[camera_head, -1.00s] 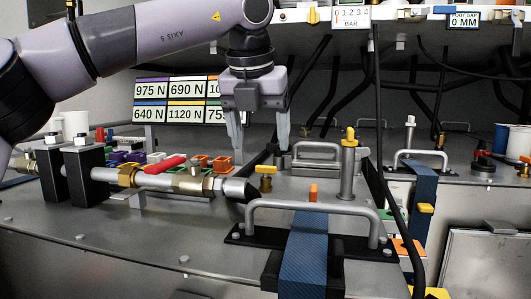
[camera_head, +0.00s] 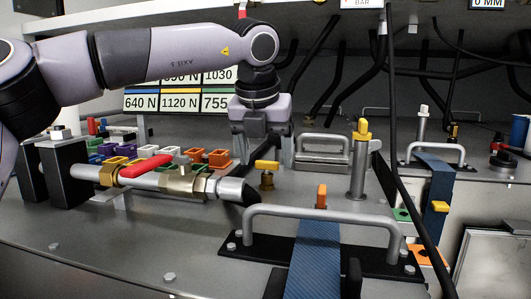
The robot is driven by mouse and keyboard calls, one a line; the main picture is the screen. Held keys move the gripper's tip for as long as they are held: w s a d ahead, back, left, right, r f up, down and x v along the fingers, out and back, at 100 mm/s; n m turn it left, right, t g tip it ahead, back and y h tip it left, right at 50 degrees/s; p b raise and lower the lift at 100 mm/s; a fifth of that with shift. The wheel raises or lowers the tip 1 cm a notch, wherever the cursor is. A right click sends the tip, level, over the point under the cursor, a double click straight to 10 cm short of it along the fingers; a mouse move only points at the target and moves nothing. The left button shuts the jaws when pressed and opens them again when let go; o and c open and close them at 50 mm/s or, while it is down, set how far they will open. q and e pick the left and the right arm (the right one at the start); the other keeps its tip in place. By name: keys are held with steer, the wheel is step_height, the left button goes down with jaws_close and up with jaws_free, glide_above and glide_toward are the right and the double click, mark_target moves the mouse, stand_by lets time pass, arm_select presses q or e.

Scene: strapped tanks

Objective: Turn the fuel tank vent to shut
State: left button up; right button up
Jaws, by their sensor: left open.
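I cannot tell for certain which fitting is the fuel tank vent. A small brass fitting with a yellow lever (camera_head: 267,166) stands on the grey tank top, just behind the end of a pipe. A taller grey post with a yellow top (camera_head: 361,150) stands to its right. My left gripper (camera_head: 263,150) points down, its fingers open and apart, above and behind the small yellow lever. I see nothing between the fingers. I cannot tell whether a finger touches the lever. My right gripper is not in view.
A pipe with a red lever (camera_head: 146,166) runs across the left. A grey handle (camera_head: 320,211) and a blue strap (camera_head: 314,262) lie in front. Coloured blocks (camera_head: 208,158) sit behind the pipe. A black cable (camera_head: 390,120) hangs at the right. Force labels (camera_head: 180,101) stand behind.

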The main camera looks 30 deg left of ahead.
arm_select(q)
steer(key=shift+w+f, duration=0.1)
steer(key=shift+f, duration=0.1)
steer(key=c, duration=1.1)
steer(key=shift+o, duration=0.2)
